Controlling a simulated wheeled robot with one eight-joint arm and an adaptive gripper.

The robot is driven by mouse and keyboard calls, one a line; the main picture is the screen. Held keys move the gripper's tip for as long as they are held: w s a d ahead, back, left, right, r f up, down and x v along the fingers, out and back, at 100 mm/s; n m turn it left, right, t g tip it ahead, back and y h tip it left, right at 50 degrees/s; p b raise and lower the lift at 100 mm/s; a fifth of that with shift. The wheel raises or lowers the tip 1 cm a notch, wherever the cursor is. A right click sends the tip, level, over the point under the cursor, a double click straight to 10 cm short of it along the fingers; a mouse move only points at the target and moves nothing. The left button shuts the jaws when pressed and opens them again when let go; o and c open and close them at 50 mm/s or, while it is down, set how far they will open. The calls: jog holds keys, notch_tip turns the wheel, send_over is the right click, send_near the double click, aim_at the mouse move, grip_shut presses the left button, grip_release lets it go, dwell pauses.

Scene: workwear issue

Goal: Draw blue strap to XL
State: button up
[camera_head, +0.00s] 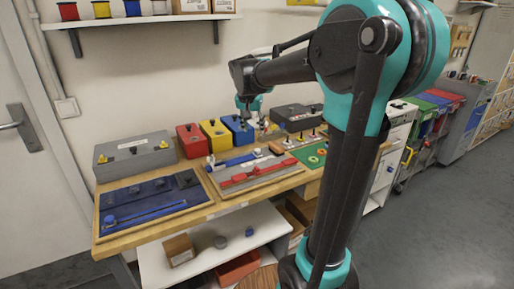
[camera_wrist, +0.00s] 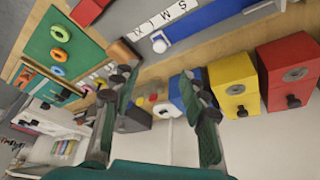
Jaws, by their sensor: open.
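A blue strap (camera_head: 236,160) lies along the back of a strap board (camera_head: 262,185) on the bench, above a red strap (camera_head: 250,177). In the wrist view the blue strap (camera_wrist: 208,18) runs beside a pale strip with size letters (camera_wrist: 165,14) S, M, L and XL. My gripper (camera_wrist: 157,84) is open and empty, apart from the strap. In the head view my gripper (camera_head: 246,112) is small, near the blue box.
Red (camera_head: 191,141), yellow (camera_head: 216,134) and blue (camera_head: 238,128) boxes with dark knobs stand behind the board. A grey box (camera_head: 135,155) stands at left, behind a dark blue tray (camera_head: 150,203) with another blue strap. A green ring board (camera_head: 312,155) lies at right.

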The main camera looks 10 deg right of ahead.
aim_at(258, 150)
jog(key=x, duration=1.2)
jog(key=shift+d+f, duration=0.1)
jog(key=shift+f, duration=0.15)
grip_shut()
